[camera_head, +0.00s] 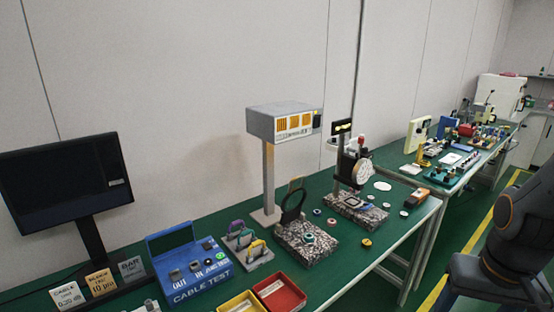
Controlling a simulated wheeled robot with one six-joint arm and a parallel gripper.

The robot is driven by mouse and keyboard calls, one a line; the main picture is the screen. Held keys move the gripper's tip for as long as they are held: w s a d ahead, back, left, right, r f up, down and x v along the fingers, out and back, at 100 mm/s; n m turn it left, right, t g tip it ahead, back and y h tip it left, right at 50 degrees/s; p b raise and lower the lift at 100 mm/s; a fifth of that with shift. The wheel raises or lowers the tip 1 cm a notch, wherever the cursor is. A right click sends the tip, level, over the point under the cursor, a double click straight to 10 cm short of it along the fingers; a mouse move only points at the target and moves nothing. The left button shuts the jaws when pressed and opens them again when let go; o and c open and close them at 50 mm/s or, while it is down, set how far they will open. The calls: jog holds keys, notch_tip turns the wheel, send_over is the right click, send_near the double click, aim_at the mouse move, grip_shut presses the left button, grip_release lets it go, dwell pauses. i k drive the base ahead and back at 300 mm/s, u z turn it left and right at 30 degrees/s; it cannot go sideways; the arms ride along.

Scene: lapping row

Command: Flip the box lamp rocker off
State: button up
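The box lamp (285,110) is a grey box on a pale post that stands on the green bench. Orange panels show on its front face, above a strip of small lettering. A small dark patch (317,121) at the right end of that front face may be the rocker; it is too small to tell its position. My arm shows as a dark shape at the right edge, well to the right of the lamp. My gripper is not in view.
The green bench (385,239) also holds a blue cable test panel (187,268), speckled stone blocks (307,244), a dial gauge stand (345,165), red (279,293) and yellow bins, and a monitor (65,182). A second bench stands beyond. The floor at right has yellow lines.

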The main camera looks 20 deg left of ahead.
aim_at(316, 119)
jog(key=k, duration=0.6)
jog(key=z, duration=0.5)
jog(key=i, duration=1.45)
jog(key=u, duration=0.8)
